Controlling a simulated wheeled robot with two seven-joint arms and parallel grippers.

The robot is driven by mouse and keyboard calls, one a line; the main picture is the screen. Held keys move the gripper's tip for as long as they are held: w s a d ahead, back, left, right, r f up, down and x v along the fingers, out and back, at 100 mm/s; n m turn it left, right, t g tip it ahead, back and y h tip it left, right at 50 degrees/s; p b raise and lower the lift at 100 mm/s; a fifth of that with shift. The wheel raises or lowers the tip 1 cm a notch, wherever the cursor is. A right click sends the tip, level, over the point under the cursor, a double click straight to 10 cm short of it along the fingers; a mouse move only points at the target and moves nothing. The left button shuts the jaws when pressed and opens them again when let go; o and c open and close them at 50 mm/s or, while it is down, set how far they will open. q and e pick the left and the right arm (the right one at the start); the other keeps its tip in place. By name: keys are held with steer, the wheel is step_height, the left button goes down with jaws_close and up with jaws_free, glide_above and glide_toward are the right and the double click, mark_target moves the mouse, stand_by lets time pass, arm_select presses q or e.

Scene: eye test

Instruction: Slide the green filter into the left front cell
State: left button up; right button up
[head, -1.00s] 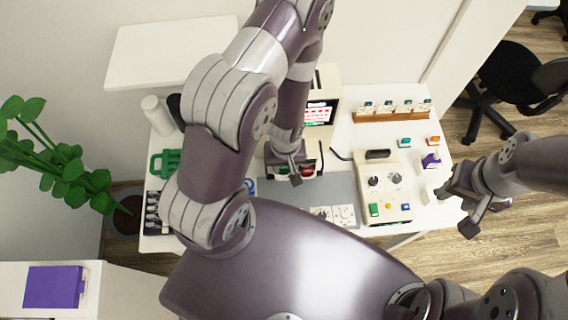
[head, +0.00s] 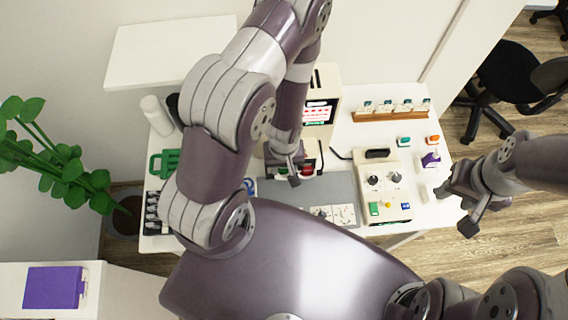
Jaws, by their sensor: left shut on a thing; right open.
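My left gripper (head: 294,178) reaches down at the front of a cream device (head: 326,82) with a lit red-and-white screen. It is shut on what seems to be the green filter (head: 284,170), of which only a small green patch shows beside the fingers. A red piece (head: 308,171) sits just to the right of the gripper. My arm and gripper hide most of the cells, so I cannot tell whether the filter is inside the left front one. My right gripper (head: 456,211) is open and empty beyond the table's right edge.
A control box (head: 367,184) with knobs and coloured buttons stands right of a grey mat (head: 340,187). A wooden rack (head: 390,116) with several pieces is at the back right. Green (head: 404,141), orange (head: 433,140) and purple (head: 430,160) pieces lie at the right.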

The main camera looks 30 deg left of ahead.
arm_select(q)
steer(key=shift+f+b, duration=0.85)
steer(key=shift+f, duration=0.4)
steer(key=o, duration=1.1)
steer(key=shift+r, duration=0.1)
steer(key=shift+w+r, duration=0.1)
steer(key=shift+r, duration=0.2)
step_height(320, 180, up, 12)
steer(key=shift+b, duration=0.3)
